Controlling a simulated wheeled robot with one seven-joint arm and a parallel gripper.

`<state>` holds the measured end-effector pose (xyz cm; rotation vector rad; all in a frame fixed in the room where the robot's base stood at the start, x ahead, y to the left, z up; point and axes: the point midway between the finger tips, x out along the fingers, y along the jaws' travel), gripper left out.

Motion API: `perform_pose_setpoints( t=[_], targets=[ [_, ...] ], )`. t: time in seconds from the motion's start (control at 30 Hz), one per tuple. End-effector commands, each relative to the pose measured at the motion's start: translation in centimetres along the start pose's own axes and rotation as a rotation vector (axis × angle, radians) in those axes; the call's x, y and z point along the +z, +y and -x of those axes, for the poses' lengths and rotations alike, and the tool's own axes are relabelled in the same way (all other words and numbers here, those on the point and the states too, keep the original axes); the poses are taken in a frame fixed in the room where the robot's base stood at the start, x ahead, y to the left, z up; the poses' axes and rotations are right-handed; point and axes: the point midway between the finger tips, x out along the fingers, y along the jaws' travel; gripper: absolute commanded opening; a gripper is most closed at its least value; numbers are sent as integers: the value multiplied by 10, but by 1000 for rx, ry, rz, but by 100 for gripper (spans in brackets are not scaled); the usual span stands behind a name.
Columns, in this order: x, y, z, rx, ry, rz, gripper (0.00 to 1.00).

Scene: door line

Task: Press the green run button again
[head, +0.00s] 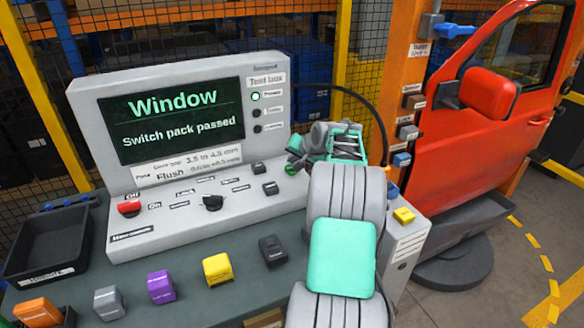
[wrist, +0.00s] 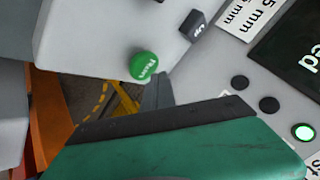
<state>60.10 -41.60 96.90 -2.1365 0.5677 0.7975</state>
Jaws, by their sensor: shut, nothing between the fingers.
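The green run button (wrist: 144,66) is a round cap on the pale console in the wrist view. In the head view only a bit of green (head: 291,170) shows below my gripper (head: 297,148); the rest is hidden. My gripper is shut and empty. Its dark grey fingertips (wrist: 157,88) show just below and right of the button in the wrist view. I cannot tell whether they touch it. The test console (head: 140,221) has a screen (head: 181,120) reading "Window" and "Switch pack passed". The top lamp (head: 255,96) beside the screen is lit.
A red knob (head: 129,208) and a black knob (head: 213,202) stand on the console's slope. Yellow (head: 217,268), purple (head: 161,286), grey and orange blocks line the front bench. A black tray (head: 45,247) is at left. A red car door (head: 500,130) stands at right.

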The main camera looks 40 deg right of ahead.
Motion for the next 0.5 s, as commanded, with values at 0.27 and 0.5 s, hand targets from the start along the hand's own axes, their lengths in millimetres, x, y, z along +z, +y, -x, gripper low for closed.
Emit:
perform_pose_setpoints(
  t=[0.27,0.5],
  targets=[
    [-10,-10,14,-1,2,1,0],
    [-22,-22,30,0,1,0,0]
  ],
)
